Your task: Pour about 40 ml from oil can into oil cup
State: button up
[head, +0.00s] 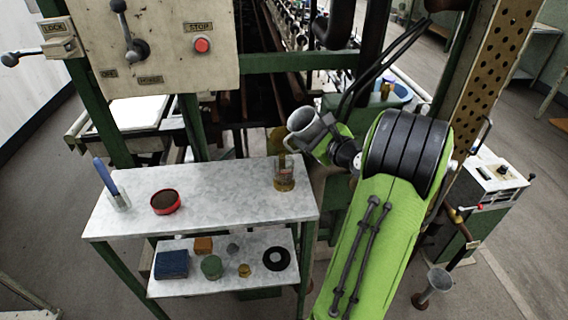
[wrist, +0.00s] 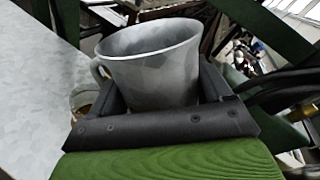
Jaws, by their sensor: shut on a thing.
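The oil can (head: 308,134) is a grey metal vessel with a wide mouth and a side handle. In the wrist view, the can (wrist: 155,65) sits between the dark fingers of my gripper (wrist: 165,110). The oil cup (head: 284,182), a small clear cup with an amber-brown lower part, stands on the table below the can. I see no stream of oil.
A red tin (head: 165,202) with dark contents and a blue-handled brush (head: 108,182) stand on the table's left part. The lower shelf (head: 222,280) holds several small items. A machine panel (head: 155,45) stands behind. The table's middle is clear.

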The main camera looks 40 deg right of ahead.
jog(key=shift+w+a+r+n, duration=0.1)
jog(key=shift+a+r+n, duration=0.15)
jog(key=shift+r+n, duration=0.45)
jog(key=shift+f+n+b, duration=0.25)
jog(key=shift+n+b, duration=0.15)
jog(key=shift+b, duration=0.15)
jog(key=shift+f+n+g+h+b, duration=0.35)
jog(key=shift+n+g+h+b, duration=0.2)
jog(key=shift+n+b, duration=0.45)
jog(key=shift+d, duration=0.1)
dwell(1.2)
jog(key=shift+r+n+b, duration=0.1)
jog(key=shift+n+b, duration=0.2)
dwell(1.0)
